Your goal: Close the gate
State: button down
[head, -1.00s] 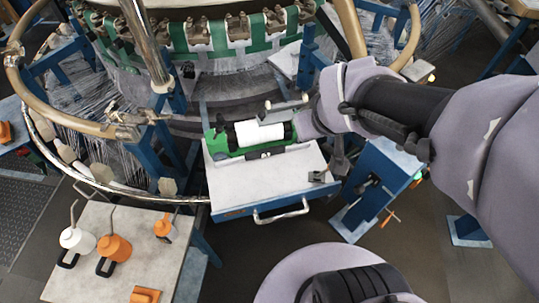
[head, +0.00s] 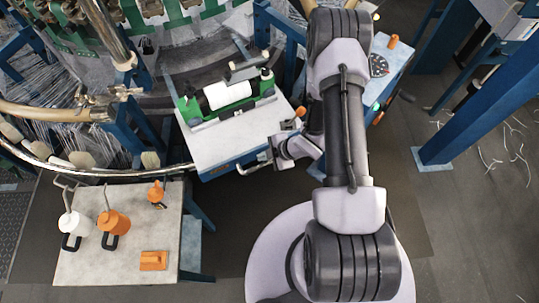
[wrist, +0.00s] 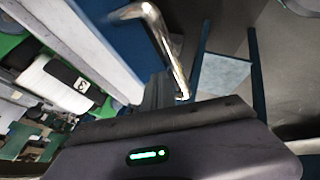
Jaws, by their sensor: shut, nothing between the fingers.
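The gate appears to be the white-topped blue panel (head: 215,148) that juts out from the circular loom. A bright metal handle (head: 252,167) is on its front edge. The handle also shows as a shiny bent bar in the wrist view (wrist: 160,40). A green shuttle (head: 190,106) with a white roll (head: 228,94) lies on the panel. My gripper (head: 272,152) is shut and empty beside the panel's front right corner, close to the handle. In the wrist view its dark fingers (wrist: 158,90) lie near the handle's end; I cannot tell whether they touch.
A side table (head: 75,265) at lower left holds a white oil can (head: 73,225), orange cans (head: 114,223) and an orange block (head: 153,260). The loom's curved rail (head: 100,171) runs left of the panel. A blue post (head: 480,110) stands right.

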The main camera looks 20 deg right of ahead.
aim_at(251, 160)
jog(key=shift+b+x, duration=0.3)
jog(key=shift+x, duration=1.25)
jog(key=shift+r, duration=0.1)
